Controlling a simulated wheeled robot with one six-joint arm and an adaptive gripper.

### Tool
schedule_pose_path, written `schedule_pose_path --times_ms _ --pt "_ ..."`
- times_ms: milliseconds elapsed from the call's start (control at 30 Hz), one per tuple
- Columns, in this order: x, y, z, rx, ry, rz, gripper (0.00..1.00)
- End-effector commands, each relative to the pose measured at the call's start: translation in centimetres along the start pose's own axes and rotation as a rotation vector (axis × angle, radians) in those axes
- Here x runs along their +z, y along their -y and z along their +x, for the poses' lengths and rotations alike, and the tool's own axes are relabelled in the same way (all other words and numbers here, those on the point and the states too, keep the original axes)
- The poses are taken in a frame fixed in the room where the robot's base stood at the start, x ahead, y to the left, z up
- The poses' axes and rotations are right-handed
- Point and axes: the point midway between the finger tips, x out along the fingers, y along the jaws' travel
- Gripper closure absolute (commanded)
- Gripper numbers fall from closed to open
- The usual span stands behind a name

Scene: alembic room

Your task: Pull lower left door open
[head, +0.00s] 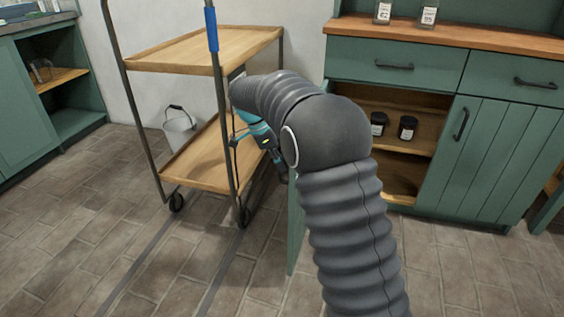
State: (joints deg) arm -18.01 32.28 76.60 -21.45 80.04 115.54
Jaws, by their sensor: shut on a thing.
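The lower left door (296,222) of the green cabinet stands swung out towards me. I see it nearly edge-on, partly behind my arm. My gripper (281,172) is at the door's outer side, near its upper part, shut on what appears to be the door handle. My arm hides much of the contact, and the handle itself cannot be made out clearly. The open compartment (402,142) shows wooden shelving with two dark jars (407,128) on it.
A wooden two-shelf cart (190,150) stands close on the left, its dark post beside my gripper. A bucket (180,130) stands behind it. The lower right door (490,160) and the drawers (395,68) are shut. Floor (180,265) is clear in front.

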Motion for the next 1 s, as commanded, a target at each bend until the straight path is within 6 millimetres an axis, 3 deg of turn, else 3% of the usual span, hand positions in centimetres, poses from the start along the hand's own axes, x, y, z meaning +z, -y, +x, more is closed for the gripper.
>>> schedule_pose_path --times_ms 200,233,300,333,733,1000 --pt "0.4 -0.3 0.1 0.007 0.003 -0.006 1.0" --pt "0.4 -0.3 0.1 0.007 0.003 -0.007 0.82" --pt "0.5 -0.3 0.1 0.006 0.003 -0.007 0.65" --pt "0.4 -0.3 0.1 0.006 0.003 -0.006 0.62" --pt "-0.1 0.0 -0.6 0.001 0.002 0.001 0.62" --pt "-0.1 0.0 -5.1 0.0 0.004 0.001 0.62"
